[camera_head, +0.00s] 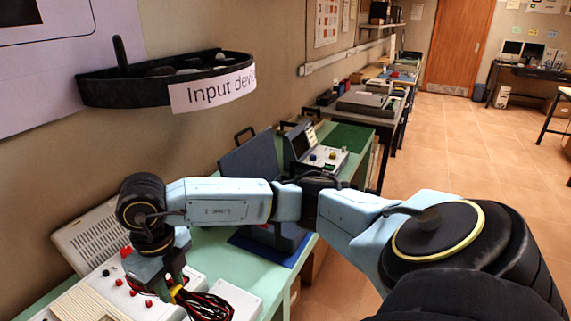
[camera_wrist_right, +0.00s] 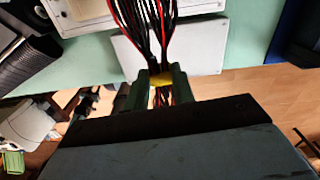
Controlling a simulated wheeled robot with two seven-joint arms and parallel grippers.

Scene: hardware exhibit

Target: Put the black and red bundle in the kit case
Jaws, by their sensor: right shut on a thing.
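The black and red bundle (camera_head: 207,304) is a set of looped cables with a yellow tie at its middle. My right gripper (camera_head: 174,286) is shut on it at the tie, low over the near end of the green table. In the right wrist view the bundle (camera_wrist_right: 150,25) fans out beyond the gripper (camera_wrist_right: 161,84). The kit case looks to be the dark blue case with its lid (camera_head: 250,155) raised, farther along the table. My arm crosses in front of it and hides most of its inside. My left gripper is not in view.
A white instrument panel with red knobs (camera_head: 125,287) is beside the gripper. A white flat box (camera_head: 237,297) lies close by. A blue-framed console (camera_head: 318,150) stands beyond the case. A black wall shelf (camera_head: 120,91) hangs above left. Green tabletop (camera_head: 216,251) shows between.

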